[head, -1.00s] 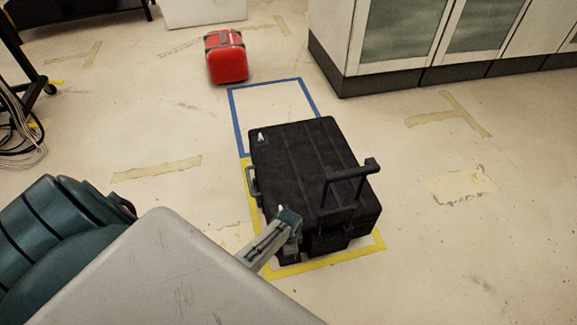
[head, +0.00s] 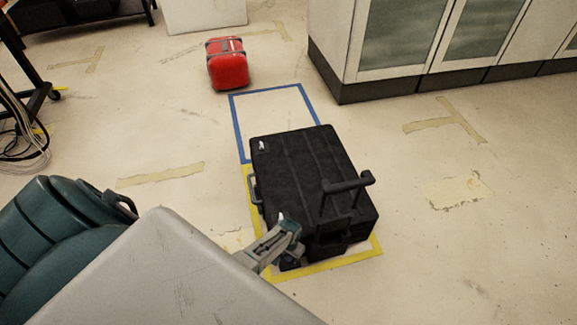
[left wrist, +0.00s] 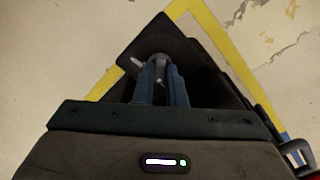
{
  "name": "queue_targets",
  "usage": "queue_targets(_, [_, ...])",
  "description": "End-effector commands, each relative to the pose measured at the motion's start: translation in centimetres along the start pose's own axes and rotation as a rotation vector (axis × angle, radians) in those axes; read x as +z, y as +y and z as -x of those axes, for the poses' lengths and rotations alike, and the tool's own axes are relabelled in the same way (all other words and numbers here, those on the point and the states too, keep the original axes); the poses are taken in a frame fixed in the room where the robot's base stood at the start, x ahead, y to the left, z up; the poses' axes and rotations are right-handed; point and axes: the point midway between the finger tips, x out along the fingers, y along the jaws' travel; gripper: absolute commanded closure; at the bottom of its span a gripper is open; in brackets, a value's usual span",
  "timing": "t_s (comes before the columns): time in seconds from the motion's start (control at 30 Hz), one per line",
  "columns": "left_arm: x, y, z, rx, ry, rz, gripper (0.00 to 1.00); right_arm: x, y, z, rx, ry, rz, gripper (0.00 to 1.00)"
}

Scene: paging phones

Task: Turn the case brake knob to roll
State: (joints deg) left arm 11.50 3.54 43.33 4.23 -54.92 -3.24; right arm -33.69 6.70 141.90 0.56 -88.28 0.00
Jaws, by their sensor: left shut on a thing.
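The black wheeled case (head: 295,165) stands on the floor inside a yellow tape outline, with its pull handle (head: 348,184) raised at the right. My left gripper (head: 291,256) is at the case's near left corner, pointing down. In the left wrist view its two blue fingers (left wrist: 161,72) are shut on a small grey knob (left wrist: 159,59) with a pale pointer toward the left. The knob sits on a black surface of the case (left wrist: 190,52). The fingers cover part of the knob, and its markings cannot be read. My right gripper is out of view.
A blue tape outline (head: 234,124) adjoins the yellow one (head: 330,263) on the far side. A red case (head: 228,68) stands beyond it. White cabinets (head: 345,60) stand at the back right. The floor right of the black case is clear.

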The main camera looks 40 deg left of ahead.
Motion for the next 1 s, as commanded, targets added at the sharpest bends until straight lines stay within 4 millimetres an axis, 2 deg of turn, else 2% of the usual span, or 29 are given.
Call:
queue_targets(0.3, [0.13, -0.05, -0.03, -0.001, -0.003, 0.086, 1.0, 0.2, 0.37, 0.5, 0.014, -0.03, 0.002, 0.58])
queue_targets(0.77, [0.13, -0.03, -0.06, 0.0, -0.002, 0.097, 1.0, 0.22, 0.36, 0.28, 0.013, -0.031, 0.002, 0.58])
queue_targets(0.8, [0.12, -0.03, -0.06, 0.0, -0.002, 0.097, 0.81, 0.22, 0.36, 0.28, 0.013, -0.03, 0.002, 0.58])
queue_targets(0.87, [0.11, -0.03, -0.06, 0.0, -0.002, 0.097, 0.7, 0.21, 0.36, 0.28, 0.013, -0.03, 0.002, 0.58])
queue_targets(1.0, [0.07, -0.02, -0.04, 0.0, -0.001, 0.096, 0.67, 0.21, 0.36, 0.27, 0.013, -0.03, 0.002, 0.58])
